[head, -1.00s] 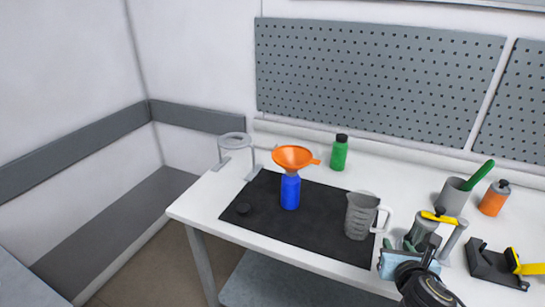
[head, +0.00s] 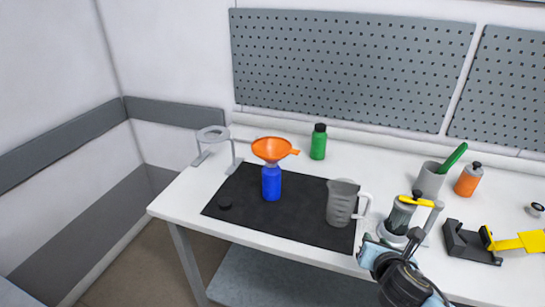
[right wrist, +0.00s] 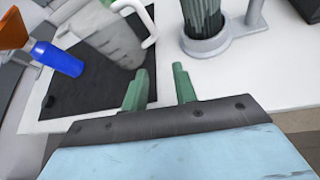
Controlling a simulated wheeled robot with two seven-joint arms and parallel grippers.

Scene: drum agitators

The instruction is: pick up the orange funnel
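The orange funnel (head: 270,150) sits upright in the mouth of a blue bottle (head: 271,184) on the black mat (head: 300,222). Its spout is hidden inside the bottle. Part of the funnel (right wrist: 12,30) shows at the left edge of the right wrist view, with the blue bottle (right wrist: 57,58) beside it. My right gripper (right wrist: 159,88) is open, its two green fingers apart with nothing between them. In the head view it is low at the table's front edge, right of the funnel and well apart from it. My left gripper is not in view.
A grey measuring jug (head: 341,204) stands on the mat between funnel and right gripper. A small black cap (head: 225,203) lies at the mat's left. A grey ring stand (head: 213,134) and green bottle (head: 318,142) stand behind. A yellow-handled device (head: 402,214) is near my right arm.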

